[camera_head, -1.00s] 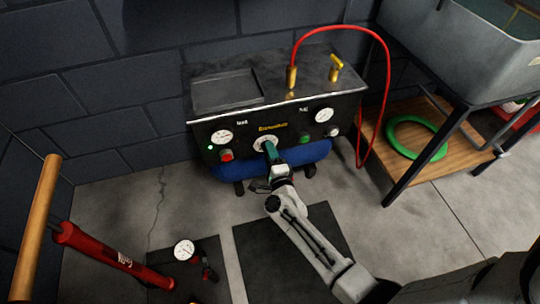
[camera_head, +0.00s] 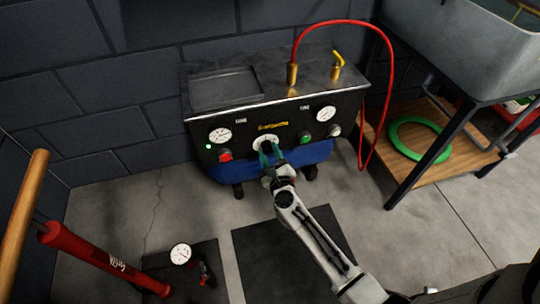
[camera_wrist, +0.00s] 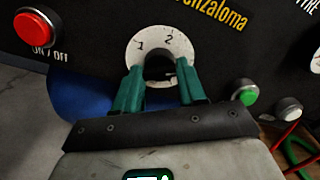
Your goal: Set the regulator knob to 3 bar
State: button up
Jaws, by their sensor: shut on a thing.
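The black compressor unit (camera_head: 290,118) stands against the wall. The regulator knob (camera_wrist: 159,68) is dark and sits in the middle of a white round dial (camera_wrist: 178,45) on the front panel. The numbers 1 and 2 show on the dial's upper part; its lower part is mostly hidden by my fingers and the knob. My gripper (camera_wrist: 158,86) has its two green fingers on either side of the knob and is shut on it. In the head view, my gripper (camera_head: 270,155) reaches the dial from the front. I cannot make out a pointer on the knob.
A red button (camera_wrist: 37,25) is left of the dial, a green button (camera_wrist: 246,93) right. Gauges (camera_head: 220,135) (camera_head: 326,114) flank them. A red hose (camera_head: 386,80) loops at right beside a workbench. A red pump (camera_head: 95,258) stands at left.

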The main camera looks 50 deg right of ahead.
jog(key=shift+f+m, duration=0.1)
jog(key=shift+m, duration=0.9)
jog(key=o, duration=1.1)
jog(key=shift+c, duration=0.2)
jog(key=v, duration=1.1)
jog(key=shift+w, duration=0.1)
